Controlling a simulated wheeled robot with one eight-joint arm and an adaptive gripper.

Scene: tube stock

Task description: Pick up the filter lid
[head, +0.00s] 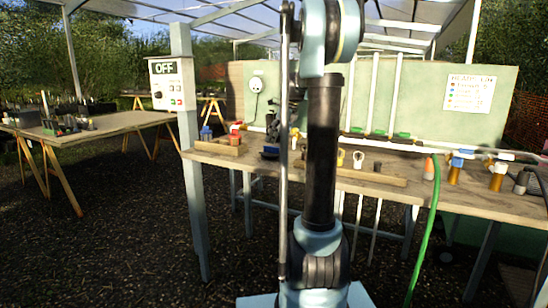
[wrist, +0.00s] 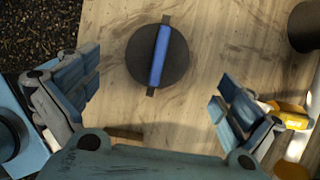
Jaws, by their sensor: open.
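The filter lid (wrist: 143,61), which I take to be the round dark disc with a raised blue bar across its middle, lies flat on the wooden bench in the wrist view. The bar runs nearly up and down in that picture. My gripper (wrist: 158,98) is open and empty, with its blue-padded fingers wide apart to the left and right of the lid's near side. The fingers do not touch the lid.
A dark cylinder (wrist: 306,27) stands at the upper right of the wrist view. A yellow-orange part (wrist: 290,118) lies close to the right finger. The bench (head: 460,197) carries several fittings, a wooden strip (head: 372,177) and a green hose (head: 428,235). A post with an OFF box (head: 172,84) stands left.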

